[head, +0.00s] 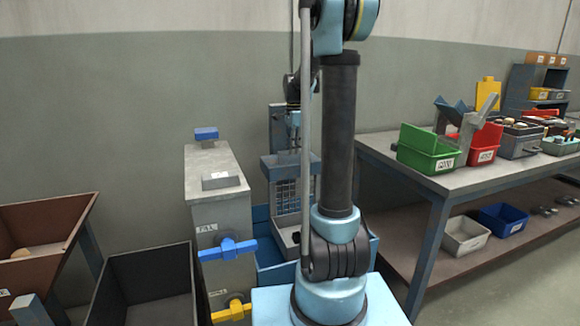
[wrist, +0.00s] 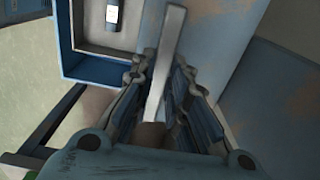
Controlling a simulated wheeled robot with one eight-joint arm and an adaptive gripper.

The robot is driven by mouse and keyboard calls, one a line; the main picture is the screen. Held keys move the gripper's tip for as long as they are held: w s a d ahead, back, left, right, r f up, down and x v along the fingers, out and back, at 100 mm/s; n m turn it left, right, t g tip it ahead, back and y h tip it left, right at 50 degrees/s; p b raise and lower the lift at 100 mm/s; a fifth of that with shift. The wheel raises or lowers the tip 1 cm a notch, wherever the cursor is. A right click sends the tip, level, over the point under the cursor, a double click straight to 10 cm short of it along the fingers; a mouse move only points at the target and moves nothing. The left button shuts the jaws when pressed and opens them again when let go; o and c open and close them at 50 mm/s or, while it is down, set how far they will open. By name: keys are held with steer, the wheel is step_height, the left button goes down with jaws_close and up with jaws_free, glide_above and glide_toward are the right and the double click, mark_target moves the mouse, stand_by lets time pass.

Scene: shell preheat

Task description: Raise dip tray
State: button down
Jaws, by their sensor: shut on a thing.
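In the wrist view, my gripper (wrist: 160,78) is shut on a long pale bar (wrist: 167,50) that runs up between its fingers. Whether this bar belongs to the dip tray I cannot tell. In the head view, a grey-blue frame with a mesh front (head: 286,192) stands in or behind a blue tank (head: 268,252), and looks like the dip tray assembly. My own arm covers its right side. My gripper is mostly hidden behind my arm in the head view, so its contact is not clear there.
A grey cabinet (head: 217,205) with blue (head: 228,249) and yellow (head: 232,311) valve handles stands left of the tank. A dark open bin (head: 150,270) and a brown bin (head: 40,238) are further left. A workbench (head: 395,165) with green (head: 428,146) and red bins (head: 486,143) is at right.

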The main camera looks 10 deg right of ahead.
step_height(320, 180, up, 7)
steer(key=shift+s+d+r, duration=0.1)
steer(key=shift+d+r, duration=0.05)
stand_by(0.4)
steer(key=c, duration=1.6)
jaws_free()
steer(key=shift+o, duration=0.2)
steer(key=shift+r, duration=0.1)
step_height(320, 180, up, 12)
